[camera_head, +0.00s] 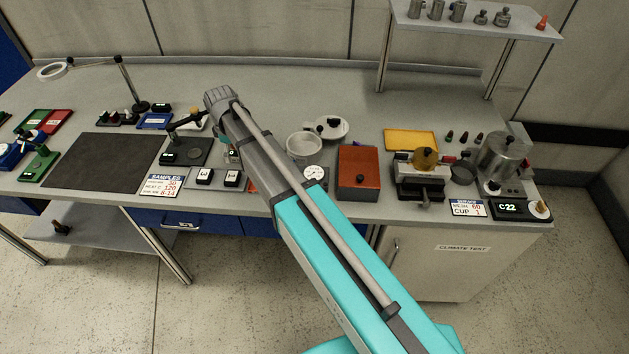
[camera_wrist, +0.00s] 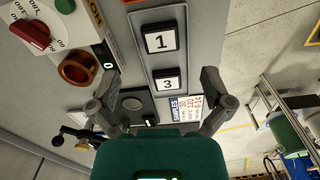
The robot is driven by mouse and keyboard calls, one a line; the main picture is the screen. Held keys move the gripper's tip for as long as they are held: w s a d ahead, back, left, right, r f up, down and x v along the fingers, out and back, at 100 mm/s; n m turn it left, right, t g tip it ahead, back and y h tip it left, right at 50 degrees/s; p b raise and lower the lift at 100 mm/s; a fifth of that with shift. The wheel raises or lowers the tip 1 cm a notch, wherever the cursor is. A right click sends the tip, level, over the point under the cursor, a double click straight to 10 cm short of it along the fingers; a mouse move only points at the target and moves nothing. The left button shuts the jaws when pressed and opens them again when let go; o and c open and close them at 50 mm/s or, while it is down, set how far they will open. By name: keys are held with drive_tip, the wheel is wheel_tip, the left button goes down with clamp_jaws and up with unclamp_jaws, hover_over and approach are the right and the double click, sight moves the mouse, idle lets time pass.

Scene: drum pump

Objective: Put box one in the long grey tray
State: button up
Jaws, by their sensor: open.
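Box one (camera_wrist: 161,40), a black box with a white face marked 1, sits in the long grey tray (camera_wrist: 140,20) in the wrist view. Box three (camera_wrist: 168,82) is in the same tray, a short gap below box one in that view. In the head view, box one (camera_head: 232,179) is beside box three (camera_head: 204,176) near the bench's front edge. My gripper (camera_wrist: 158,84) is open and empty, its fingers apart on either side of the tray in the wrist view. My arm hides the gripper in the head view.
A samples card (camera_head: 161,185) and a black device (camera_head: 186,151) are close to the tray. A red knob (camera_wrist: 30,35) and a copper-coloured ring (camera_wrist: 80,69) are left in the wrist view. A dark mat (camera_head: 98,162) lies further left.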

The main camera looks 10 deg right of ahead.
drive_tip(key=s+d+m, duration=1.3)
drive_tip(key=s+d, duration=0.7)
drive_tip(key=d, duration=0.3)
drive_tip(key=shift+d, duration=0.2)
